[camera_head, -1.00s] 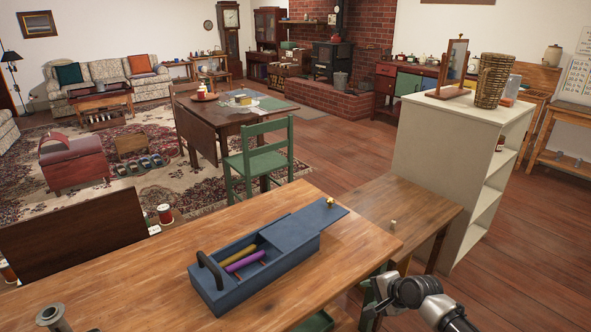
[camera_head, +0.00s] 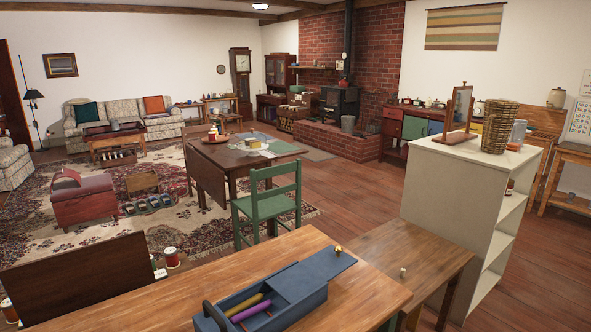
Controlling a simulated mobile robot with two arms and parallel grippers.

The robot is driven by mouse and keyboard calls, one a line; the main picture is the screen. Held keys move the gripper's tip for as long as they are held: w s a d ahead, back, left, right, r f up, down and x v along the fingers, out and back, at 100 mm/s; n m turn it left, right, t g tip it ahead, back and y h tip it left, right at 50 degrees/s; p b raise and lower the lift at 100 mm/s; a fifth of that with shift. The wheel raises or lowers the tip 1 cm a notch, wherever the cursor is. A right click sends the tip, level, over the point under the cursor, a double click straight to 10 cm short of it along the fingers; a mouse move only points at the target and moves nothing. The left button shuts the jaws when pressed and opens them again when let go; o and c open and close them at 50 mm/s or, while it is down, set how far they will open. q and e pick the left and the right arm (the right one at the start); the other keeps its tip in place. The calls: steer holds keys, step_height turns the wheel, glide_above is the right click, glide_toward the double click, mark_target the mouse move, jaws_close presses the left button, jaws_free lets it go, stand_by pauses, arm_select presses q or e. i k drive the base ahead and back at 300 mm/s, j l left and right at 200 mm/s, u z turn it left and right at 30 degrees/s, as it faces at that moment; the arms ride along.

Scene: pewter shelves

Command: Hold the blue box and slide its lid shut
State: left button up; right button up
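The blue box (camera_head: 303,309) stands on the wooden table near the bottom of the head view, its near-left end cut off by the frame edge. Its blue lid (camera_head: 325,263) is slid part way out past the far-right end and carries a small brass knob (camera_head: 338,249). The near part of the box is open; a yellow item (camera_head: 245,304) and a purple item (camera_head: 251,311) lie inside. A dark handle (camera_head: 213,314) arches at the near-left end. Neither of my grippers shows in this view.
The wooden table (camera_head: 160,311) fills the bottom. A lower side table (camera_head: 420,262) with a small pale cube (camera_head: 403,272) adjoins it on the right. A white shelf unit (camera_head: 455,200) stands beyond, and a green chair (camera_head: 269,205) behind the table.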

mark_target(293, 283)
steer(key=i+l, duration=0.4)
steer(key=i+l+u, duration=0.45)
steer(key=l+u, duration=0.2)
steer(key=i+l+u, duration=0.15)
steer(key=l+u, duration=0.2)
steer(key=u, duration=0.2)
